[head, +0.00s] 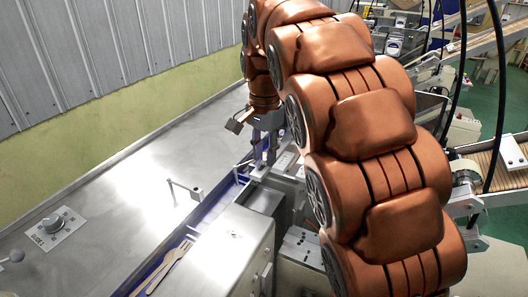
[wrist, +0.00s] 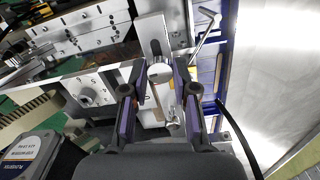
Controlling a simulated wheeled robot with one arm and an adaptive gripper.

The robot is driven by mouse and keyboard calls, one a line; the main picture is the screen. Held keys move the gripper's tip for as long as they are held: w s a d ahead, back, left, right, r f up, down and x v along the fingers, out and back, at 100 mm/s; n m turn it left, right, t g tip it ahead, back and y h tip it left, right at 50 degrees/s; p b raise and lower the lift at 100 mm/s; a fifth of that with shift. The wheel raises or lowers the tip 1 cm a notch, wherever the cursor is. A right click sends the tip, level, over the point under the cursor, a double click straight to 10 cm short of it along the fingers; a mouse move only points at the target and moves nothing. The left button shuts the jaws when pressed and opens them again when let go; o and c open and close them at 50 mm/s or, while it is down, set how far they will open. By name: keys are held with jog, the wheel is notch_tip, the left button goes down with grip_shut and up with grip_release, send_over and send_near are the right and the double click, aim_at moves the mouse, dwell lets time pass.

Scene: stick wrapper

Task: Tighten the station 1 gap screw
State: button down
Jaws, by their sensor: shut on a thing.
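In the wrist view, a round silver screw head (wrist: 160,73), which I take to be the gap screw, sits between the two fingertips of my gripper (wrist: 159,78). The fingers are closed in on it from both sides. It stands by a slotted metal plate (wrist: 150,28). No station number is legible. In the head view, my gripper (head: 263,152) points down over the machine beside the blue channel; the screw cannot be made out there.
Wooden forks (head: 170,262) lie in the blue channel (head: 206,205). A metal lever (wrist: 207,35) stands close to the right finger. A large steel housing (head: 220,250) is in front.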

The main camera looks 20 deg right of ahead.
aim_at(264, 157)
jog(key=c, duration=0.9)
grip_release()
jog(key=shift+r, duration=3.7)
jog(key=shift+s, duration=0.2)
jog(key=s+f+n+p, duration=0.1)
jog(key=s+f+n, duration=0.2)
jog(key=s, duration=0.7)
jog(key=s+f+n+g+p, duration=0.1)
jog(key=s+f+n+p, duration=0.1)
jog(key=s+f+n, duration=0.2)
jog(key=s+f+n+p, duration=0.2)
jog(key=s+f, duration=0.6)
jog(key=s, duration=0.9)
jog(key=shift+s+n+g, duration=0.3)
jog(key=shift+n+g, duration=0.1)
jog(key=shift+n, duration=0.6)
